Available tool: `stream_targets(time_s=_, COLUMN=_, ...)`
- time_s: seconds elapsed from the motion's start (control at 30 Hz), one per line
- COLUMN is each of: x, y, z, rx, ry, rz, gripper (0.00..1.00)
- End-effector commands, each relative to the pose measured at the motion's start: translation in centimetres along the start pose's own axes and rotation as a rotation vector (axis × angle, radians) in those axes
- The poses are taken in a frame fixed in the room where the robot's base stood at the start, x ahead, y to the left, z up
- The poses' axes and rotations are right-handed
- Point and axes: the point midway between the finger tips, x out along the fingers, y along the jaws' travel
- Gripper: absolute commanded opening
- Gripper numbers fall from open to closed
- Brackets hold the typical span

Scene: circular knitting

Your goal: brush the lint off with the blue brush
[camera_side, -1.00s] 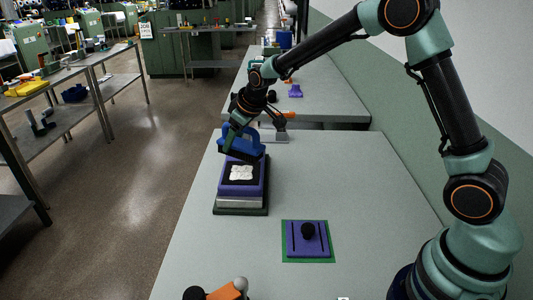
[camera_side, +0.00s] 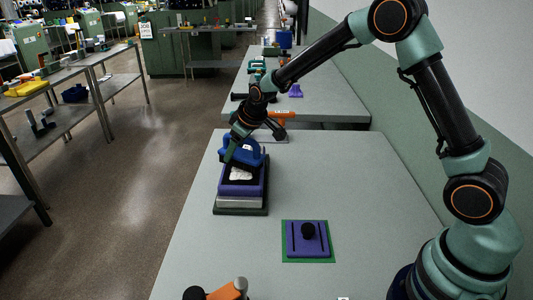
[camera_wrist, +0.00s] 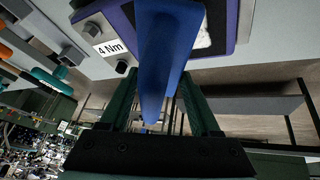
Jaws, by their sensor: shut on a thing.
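My gripper (camera_side: 240,144) is shut on the blue brush (camera_side: 245,155), over the far part of the purple block. In the wrist view the brush (camera_wrist: 165,50) fills the space between the green fingers of my gripper (camera_wrist: 165,105). White lint (camera_side: 240,174) lies on the dark top of the purple block (camera_side: 242,190); the brush hides its far part. Whether the bristles touch the lint I cannot tell. The block stands on a grey and dark green base (camera_side: 240,206).
A purple plate with a black knob (camera_side: 307,240) lies on a green mat to the right. An orange-handled tool (camera_side: 225,291) is at the near table edge. A grey piece with an orange part (camera_side: 275,125) stands behind the block. The table's middle right is clear.

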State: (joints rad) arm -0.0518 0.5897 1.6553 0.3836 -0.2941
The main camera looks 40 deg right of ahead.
Motion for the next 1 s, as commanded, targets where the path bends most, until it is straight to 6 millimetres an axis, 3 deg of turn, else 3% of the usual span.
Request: stream_targets(time_s=1.0, x=1.5, y=-0.2, z=0.8, rx=0.000, ry=0.001, rz=0.000, gripper=0.00)
